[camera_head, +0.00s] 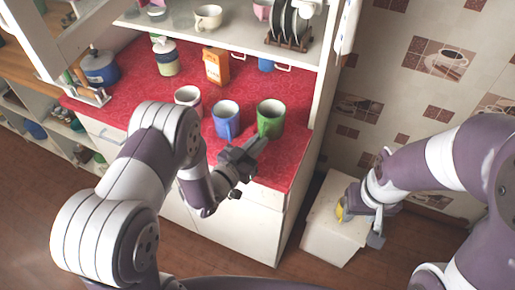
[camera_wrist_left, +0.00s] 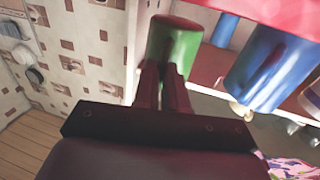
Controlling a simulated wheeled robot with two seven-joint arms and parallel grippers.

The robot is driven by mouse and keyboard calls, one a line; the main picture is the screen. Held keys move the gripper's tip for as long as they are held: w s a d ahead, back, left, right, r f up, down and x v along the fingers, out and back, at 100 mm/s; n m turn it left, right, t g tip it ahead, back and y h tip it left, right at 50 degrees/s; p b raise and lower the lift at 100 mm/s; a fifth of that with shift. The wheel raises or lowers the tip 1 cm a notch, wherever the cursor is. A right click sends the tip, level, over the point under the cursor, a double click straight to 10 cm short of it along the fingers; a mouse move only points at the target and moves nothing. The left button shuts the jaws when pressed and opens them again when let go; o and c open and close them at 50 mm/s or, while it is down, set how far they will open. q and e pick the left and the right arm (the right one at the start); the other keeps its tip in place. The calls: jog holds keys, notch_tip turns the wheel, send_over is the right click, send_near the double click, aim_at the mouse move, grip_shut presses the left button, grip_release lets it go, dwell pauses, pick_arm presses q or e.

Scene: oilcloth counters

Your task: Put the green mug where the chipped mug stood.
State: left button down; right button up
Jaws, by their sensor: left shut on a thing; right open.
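The green mug (camera_head: 270,119) stands upright at the right front of the red counter (camera_head: 190,75). My left gripper (camera_head: 255,150) is shut on it from the front; in the left wrist view the fingers (camera_wrist_left: 163,85) meet the green mug (camera_wrist_left: 176,42). A blue mug (camera_head: 227,121) stands just left of it and also shows in the left wrist view (camera_wrist_left: 268,68). A white mug (camera_head: 188,98) stands further left. No chip can be made out on any mug. My right gripper (camera_head: 358,222) is open over a white bin, beside something yellow (camera_head: 341,212).
The white bin (camera_head: 328,243) stands on the floor right of the counter. An orange carton (camera_head: 215,66), a jar (camera_head: 166,57) and a blue pot (camera_head: 100,68) stand further back. A shelf above holds a cream mug (camera_head: 208,17) and a plate rack (camera_head: 289,38).

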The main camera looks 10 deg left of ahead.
pick_arm(q)
jog(key=shift+s+a+f, duration=0.1)
jog(key=shift+s+f, duration=0.1)
jog(key=shift+f, duration=0.45)
jog(key=shift+s+a+f, duration=0.1)
jog(key=shift+s+f, duration=0.05)
jog(key=shift+f, duration=0.45)
jog(key=shift+w+f, duration=0.1)
jog(key=shift+w, duration=0.05)
pick_arm(e)
jog(key=shift+s+a+r, duration=0.15)
jog(key=shift+s, duration=0.05)
pick_arm(q)
jog(key=shift+d, duration=0.1)
jog(key=shift+f, duration=0.2)
jog(key=c, duration=1.2)
grip_release()
jog(key=shift+r, duration=0.1)
